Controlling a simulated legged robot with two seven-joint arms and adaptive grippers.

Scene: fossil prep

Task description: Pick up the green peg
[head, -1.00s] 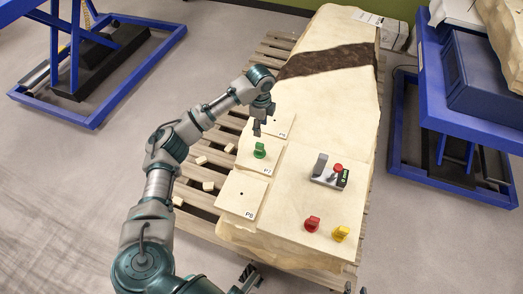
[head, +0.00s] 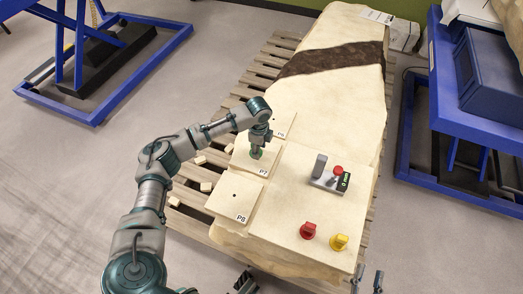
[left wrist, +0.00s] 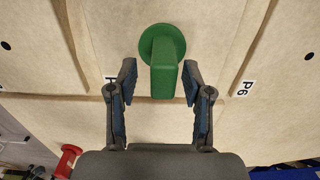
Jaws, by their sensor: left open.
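The green peg (head: 257,154) stands on the pale plate marked P7 (head: 244,165). In the head view my left gripper (head: 256,146) is right over it and hides most of it. The left wrist view shows the green peg (left wrist: 164,62) with its round base and long handle. My left gripper (left wrist: 159,83) is open, one finger on each side of the handle's near end, with small gaps visible. Only the tips of what appears to be my right gripper (head: 368,281) show at the bottom edge.
A red peg (head: 308,230) and a yellow peg (head: 339,242) stand on the pale slab at the front. A grey device with a red button (head: 329,176) sits behind them. Plates P6 (head: 286,122) and P8 (head: 233,194) flank P7. Blue lift tables stand on both sides.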

